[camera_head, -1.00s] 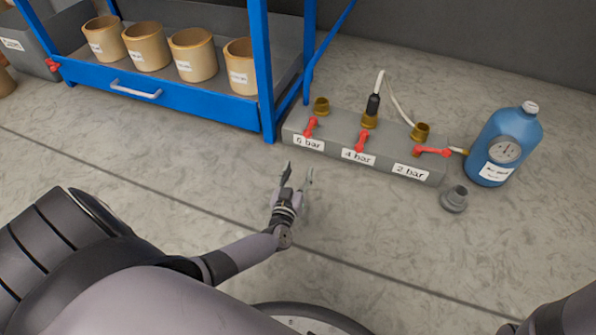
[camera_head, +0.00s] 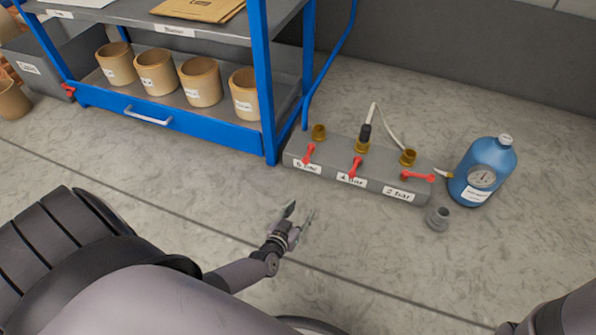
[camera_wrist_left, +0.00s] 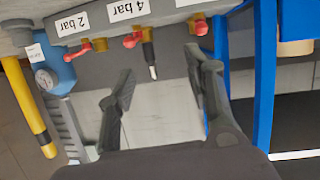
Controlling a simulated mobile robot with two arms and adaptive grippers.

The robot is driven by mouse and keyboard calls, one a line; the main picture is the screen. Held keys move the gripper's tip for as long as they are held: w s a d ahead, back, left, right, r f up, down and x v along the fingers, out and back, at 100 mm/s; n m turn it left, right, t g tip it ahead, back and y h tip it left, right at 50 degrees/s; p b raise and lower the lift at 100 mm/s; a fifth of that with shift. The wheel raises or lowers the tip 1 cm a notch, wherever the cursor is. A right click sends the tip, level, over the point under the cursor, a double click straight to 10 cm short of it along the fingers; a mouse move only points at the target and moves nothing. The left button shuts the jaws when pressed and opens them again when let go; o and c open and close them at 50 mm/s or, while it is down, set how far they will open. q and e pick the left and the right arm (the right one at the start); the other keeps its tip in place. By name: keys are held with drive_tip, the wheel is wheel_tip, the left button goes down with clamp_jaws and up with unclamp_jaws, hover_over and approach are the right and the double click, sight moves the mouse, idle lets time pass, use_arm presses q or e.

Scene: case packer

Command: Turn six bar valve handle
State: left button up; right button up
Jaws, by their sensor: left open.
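A grey valve block (camera_head: 330,178) lies on the floor with three red handles and brass ports. The leftmost red handle (camera_head: 309,153) is above the label that reads 6 bar. The middle handle (camera_head: 355,167) is at the 4 bar label, and the right handle (camera_head: 417,177) points sideways at the 2 bar label. My left gripper (camera_head: 298,212) is open and empty, in front of the block and apart from it. In the left wrist view, the open fingers (camera_wrist_left: 160,85) point toward the block, and a red handle (camera_wrist_left: 201,27) shows near the right finger. My right gripper is not visible.
A blue bottle (camera_head: 486,165) with a gauge stands right of the block. A grey fitting (camera_head: 438,217) lies before it. A black plug with a white hose (camera_head: 366,133) sits in the middle port. A blue shelf (camera_head: 268,80) with several tan pots stands left.

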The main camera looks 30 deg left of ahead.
use_arm(q)
drive_tip(key=s+p, duration=0.1)
drive_tip(key=s+d+p, duration=0.1)
drive_tip(key=s+r+g+h+p, duration=0.1)
drive_tip(key=p, duration=0.1)
drive_tip(key=shift+s+d+m, duration=0.15)
drive_tip(key=shift+d+m, duration=0.05)
drive_tip(key=shift+m, duration=0.2)
